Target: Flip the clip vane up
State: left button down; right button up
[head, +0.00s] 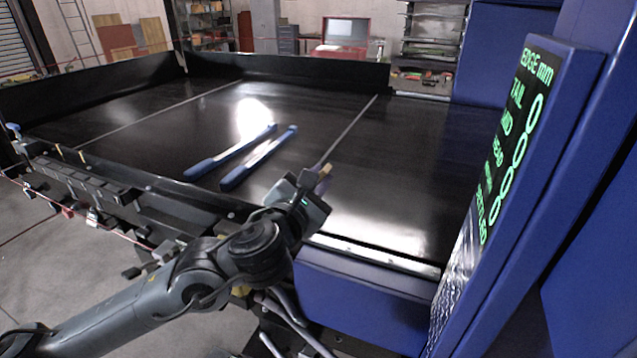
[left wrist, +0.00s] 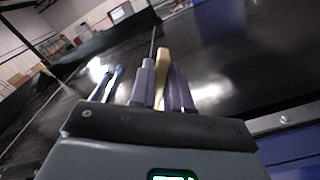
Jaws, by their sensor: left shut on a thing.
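My left gripper (head: 318,180) is at the near edge of the black conveyor bed (head: 440,170). In the left wrist view its two grey-purple fingers (left wrist: 162,84) are closed around a tan-yellow tab (left wrist: 163,62), which I take to be the clip vane. The tab's tip also shows at the fingertips in the head view (head: 325,169). The tab points up and away from the fingers; its lower part is hidden between them. A thin grey strip (head: 350,128) runs across the bed from near the tab to the far side. My right gripper is not in view.
Two blue-handled bars (head: 262,156) lie on the bed left of my gripper. A blue display panel (head: 515,150) with green text stands at the right. A black wall (head: 290,72) borders the far side. A rail with small fittings (head: 95,190) runs along the near left edge.

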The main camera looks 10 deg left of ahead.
pick_arm(q)
jog(key=shift+f, duration=0.2)
jog(key=c, duration=1.2)
grip_release()
jog(key=shift+d, duration=0.15)
jog(key=shift+o, duration=0.2)
jog(key=v, duration=1.1)
jog(key=shift+w, duration=0.15)
